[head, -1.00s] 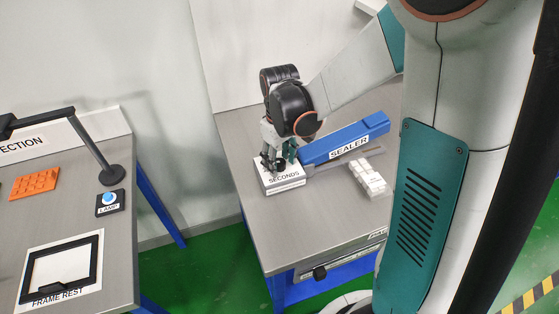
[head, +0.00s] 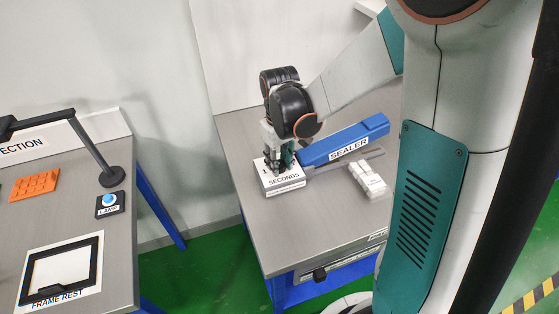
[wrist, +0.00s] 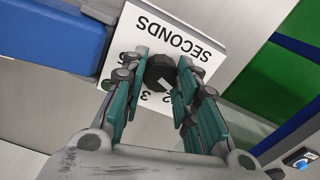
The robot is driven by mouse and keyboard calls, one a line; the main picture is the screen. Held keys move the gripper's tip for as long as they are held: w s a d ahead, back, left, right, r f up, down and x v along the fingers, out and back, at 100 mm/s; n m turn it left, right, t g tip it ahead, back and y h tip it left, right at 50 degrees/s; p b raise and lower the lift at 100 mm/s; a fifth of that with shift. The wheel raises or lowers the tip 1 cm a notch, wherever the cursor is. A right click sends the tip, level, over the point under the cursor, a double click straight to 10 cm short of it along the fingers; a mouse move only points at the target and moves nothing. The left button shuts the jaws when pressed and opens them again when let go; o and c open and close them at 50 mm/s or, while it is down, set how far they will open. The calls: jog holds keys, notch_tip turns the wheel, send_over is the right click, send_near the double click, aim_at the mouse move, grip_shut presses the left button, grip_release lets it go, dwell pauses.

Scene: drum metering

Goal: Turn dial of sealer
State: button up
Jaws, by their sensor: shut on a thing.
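The sealer (head: 345,143) is a long blue body with a white label, on the grey table. Its dial (wrist: 160,76) is a black knob with a pale pointer mark, on a white plate marked SECONDS (head: 284,184), with numbers partly hidden. The plate also shows in the wrist view (wrist: 190,38). My gripper (head: 278,168) points down over the plate; in the wrist view its teal fingers (wrist: 158,80) are on both sides of the dial, shut on it.
White packets (head: 369,180) lie beside the sealer on the grey table (head: 325,225). A drawer with a black knob (head: 320,273) is at the table's front. At left, another table carries a lamp with a blue button (head: 108,199), an orange tray (head: 34,185) and a frame (head: 62,275).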

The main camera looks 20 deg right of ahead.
jog(key=m, duration=0.6)
dwell(0.6)
jog(key=o, duration=1.1)
notch_tip(320, 180, up, 12)
dwell(0.3)
